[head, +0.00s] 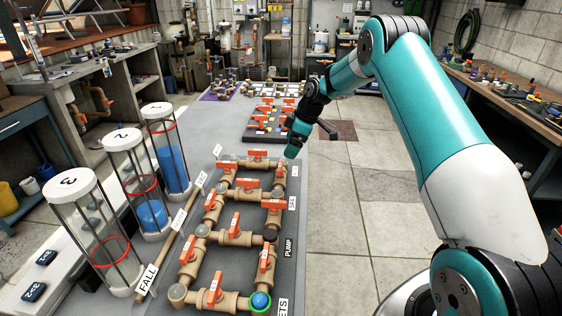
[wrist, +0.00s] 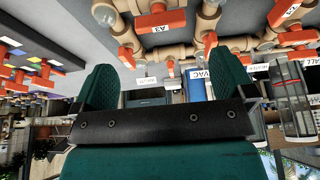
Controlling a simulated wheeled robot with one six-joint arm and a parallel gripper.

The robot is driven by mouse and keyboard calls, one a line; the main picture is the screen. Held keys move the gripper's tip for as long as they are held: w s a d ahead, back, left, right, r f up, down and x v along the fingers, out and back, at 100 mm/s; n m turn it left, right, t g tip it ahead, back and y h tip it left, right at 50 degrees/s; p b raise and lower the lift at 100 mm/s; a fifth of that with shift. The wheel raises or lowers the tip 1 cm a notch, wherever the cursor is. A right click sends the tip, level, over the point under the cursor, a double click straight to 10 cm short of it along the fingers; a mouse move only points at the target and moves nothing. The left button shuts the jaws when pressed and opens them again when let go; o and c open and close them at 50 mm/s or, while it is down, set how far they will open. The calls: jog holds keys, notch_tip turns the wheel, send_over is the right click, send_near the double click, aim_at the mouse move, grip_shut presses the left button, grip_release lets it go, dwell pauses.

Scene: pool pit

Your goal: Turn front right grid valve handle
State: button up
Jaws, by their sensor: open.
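A grid of tan pipes with orange valve handles lies on the grey bench. The front right handle (head: 265,257) stands upright on the right-hand pipe, by the PUMP label (head: 288,248). My gripper (head: 292,151) is open and empty beyond the far right corner of the grid, well away from that handle. In the wrist view its two teal fingers stand apart (wrist: 160,85). Orange handles, one marked A3 (wrist: 160,20), show above the fingers there. I cannot tell whether the front right handle is among them.
Three clear cylinders (head: 165,160) numbered 1 to 3 stand left of the grid. A green-ringed port (head: 260,301) sits at its front right. More orange handles stand on a dark panel (head: 262,136) behind. The tiled floor (head: 345,220) right of the bench is clear.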

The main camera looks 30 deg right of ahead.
aim_at(281, 165)
jog(key=p+x, duration=0.2)
jog(key=x, duration=0.7)
jog(key=c, duration=0.9)
